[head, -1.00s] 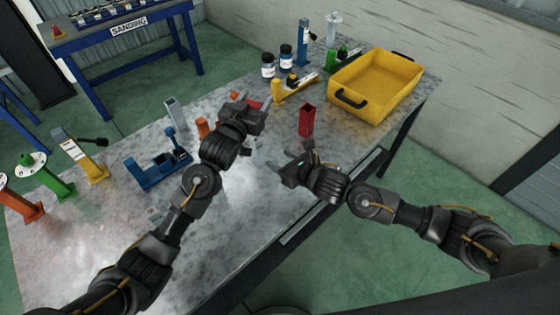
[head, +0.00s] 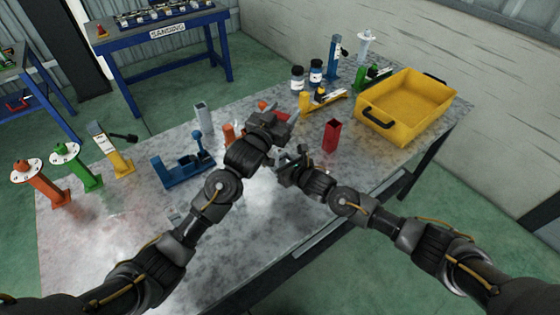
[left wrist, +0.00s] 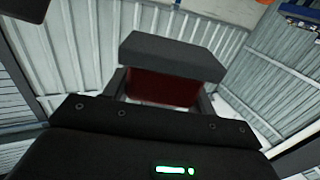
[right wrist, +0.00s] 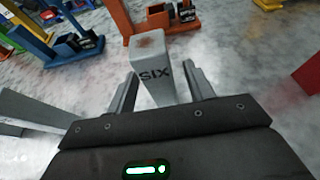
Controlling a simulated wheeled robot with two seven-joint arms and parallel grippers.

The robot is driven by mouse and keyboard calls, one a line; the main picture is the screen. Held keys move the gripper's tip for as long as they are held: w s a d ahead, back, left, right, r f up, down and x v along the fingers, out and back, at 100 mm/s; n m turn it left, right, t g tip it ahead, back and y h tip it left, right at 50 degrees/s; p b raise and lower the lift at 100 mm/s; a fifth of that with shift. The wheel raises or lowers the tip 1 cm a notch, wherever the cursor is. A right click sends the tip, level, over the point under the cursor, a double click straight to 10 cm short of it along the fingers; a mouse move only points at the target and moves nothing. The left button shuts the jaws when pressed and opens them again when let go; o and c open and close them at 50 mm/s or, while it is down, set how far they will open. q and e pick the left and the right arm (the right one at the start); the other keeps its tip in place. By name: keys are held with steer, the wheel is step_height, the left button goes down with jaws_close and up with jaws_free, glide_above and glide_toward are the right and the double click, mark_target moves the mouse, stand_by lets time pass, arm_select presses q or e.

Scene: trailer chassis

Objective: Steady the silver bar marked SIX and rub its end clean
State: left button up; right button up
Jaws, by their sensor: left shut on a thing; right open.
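The silver bar marked SIX (right wrist: 160,85) stands upright in the right wrist view, with a brown stain on its top end. My right gripper (right wrist: 158,85) is open, with one finger on each side of the bar; I cannot tell whether either touches it. In the head view my right gripper (head: 287,160) hides most of the bar. My left gripper (head: 290,118) is shut on a dark grey block with a red part under it (left wrist: 172,58), seen in the left wrist view. It is up and slightly beyond the right gripper, apart from the bar's end.
A red open tube (head: 331,135) stands right of the grippers. A yellow tray (head: 405,110) is at the back right. A blue fixture (head: 183,170) and a grey bar (head: 202,114) stand to the left.

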steer(key=shift+w+a+f, duration=0.15)
steer(key=shift+w+a, duration=0.15)
steer(key=shift+w, duration=0.1)
steer(key=c, duration=1.1)
